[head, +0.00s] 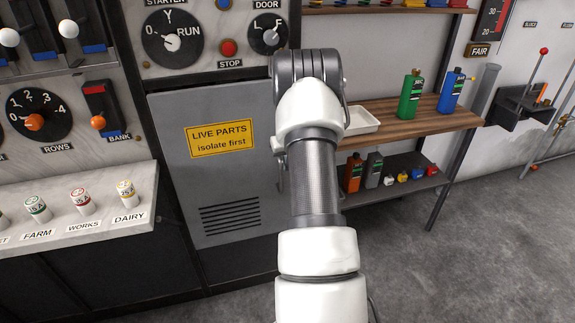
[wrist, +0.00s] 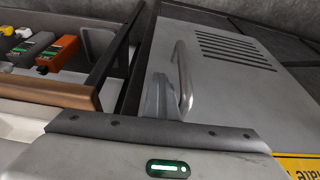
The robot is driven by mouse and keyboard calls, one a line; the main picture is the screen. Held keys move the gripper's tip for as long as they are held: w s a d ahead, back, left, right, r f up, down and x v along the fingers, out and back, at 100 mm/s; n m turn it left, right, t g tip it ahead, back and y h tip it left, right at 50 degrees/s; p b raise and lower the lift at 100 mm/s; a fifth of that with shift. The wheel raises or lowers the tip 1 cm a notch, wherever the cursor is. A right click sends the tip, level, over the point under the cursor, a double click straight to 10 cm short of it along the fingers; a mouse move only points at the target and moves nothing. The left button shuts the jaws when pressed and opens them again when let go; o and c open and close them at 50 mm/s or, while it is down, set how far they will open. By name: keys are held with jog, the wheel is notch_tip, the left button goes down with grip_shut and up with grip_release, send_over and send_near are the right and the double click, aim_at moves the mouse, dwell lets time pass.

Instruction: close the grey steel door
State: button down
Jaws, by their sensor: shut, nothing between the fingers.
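The grey steel door (head: 222,180) is low on the panel, left of my arm in the head view. It carries a yellow LIVE PARTS label (head: 220,138) and a vent grille. It lies flush or nearly flush with its frame; I cannot tell whether a small gap remains. The door also fills the right of the wrist view (wrist: 225,85). Its bar handle (wrist: 183,78) stands near the door's free edge. My gripper (wrist: 160,97) is shut and empty, its fingertips just beside the handle; contact is unclear. In the head view my arm hides the gripper and part of the door's right edge.
A wooden shelf (head: 405,125) with bottles and a white tray (head: 360,121) stands right of the door, with a lower shelf (head: 395,187) beneath. The floor (head: 480,240) at right is clear.

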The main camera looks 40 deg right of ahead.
jog(key=shift+w+r, duration=0.35)
jog(key=shift+w, duration=0.2)
jog(key=s+p+v, duration=0.1)
jog(key=p+v, duration=0.1)
jog(key=v, duration=1.5)
jog(key=shift+a+f, duration=0.15)
